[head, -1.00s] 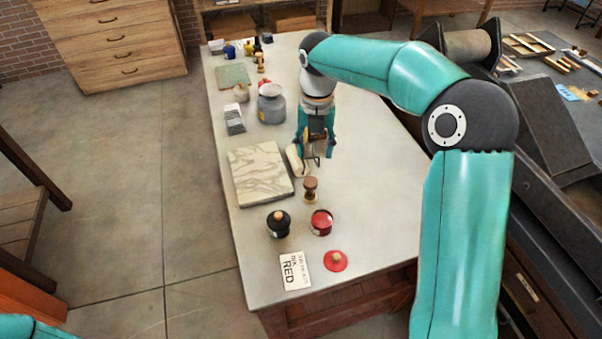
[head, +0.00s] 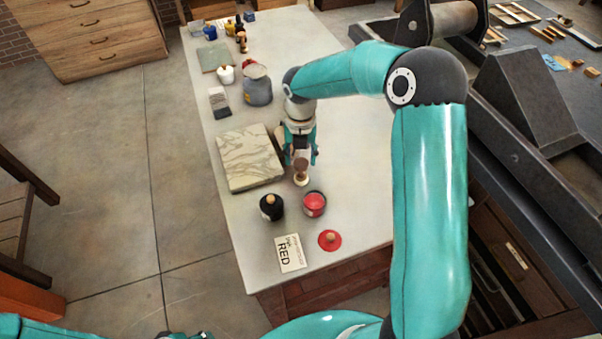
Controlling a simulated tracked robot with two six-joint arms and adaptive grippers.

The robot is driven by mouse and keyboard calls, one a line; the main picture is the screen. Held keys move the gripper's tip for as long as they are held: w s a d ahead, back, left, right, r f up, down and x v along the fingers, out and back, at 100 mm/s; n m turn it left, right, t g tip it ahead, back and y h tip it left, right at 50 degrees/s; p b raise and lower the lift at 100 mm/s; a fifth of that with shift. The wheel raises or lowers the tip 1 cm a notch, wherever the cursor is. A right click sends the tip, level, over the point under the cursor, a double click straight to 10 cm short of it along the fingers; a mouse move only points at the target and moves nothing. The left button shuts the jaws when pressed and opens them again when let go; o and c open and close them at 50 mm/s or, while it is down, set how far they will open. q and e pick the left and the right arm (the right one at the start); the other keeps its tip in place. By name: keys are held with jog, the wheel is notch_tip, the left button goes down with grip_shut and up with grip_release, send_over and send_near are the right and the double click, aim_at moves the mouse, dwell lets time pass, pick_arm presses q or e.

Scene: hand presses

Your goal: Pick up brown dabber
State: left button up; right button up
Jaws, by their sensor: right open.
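The brown dabber (head: 301,174) stands upright on the table, to the right of the marbled slab and behind the ink jars. It has a brown top and a paler lower part. My right gripper (head: 300,157) points down at it, jaws open, with the fingers to either side of its top. The gripper hides part of the dabber, and I cannot tell whether the fingers touch it. My left gripper is not in view; teal parts of mine show at the bottom edge.
An open red ink jar (head: 314,204), a lidded black jar (head: 271,207), a red lid (head: 329,240) and a RED card (head: 289,254) are in front. The marbled slab (head: 249,158) lies left. A grey jug (head: 257,88) stands behind. The table's right side is clear.

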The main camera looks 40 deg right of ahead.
aim_at(301, 172)
jog(key=f, duration=0.3)
jog(key=f+p, duration=0.1)
jog(key=f, duration=0.1)
jog(key=shift+s+a, duration=0.1)
jog(key=shift+s, duration=0.15)
jog(key=c, duration=1)
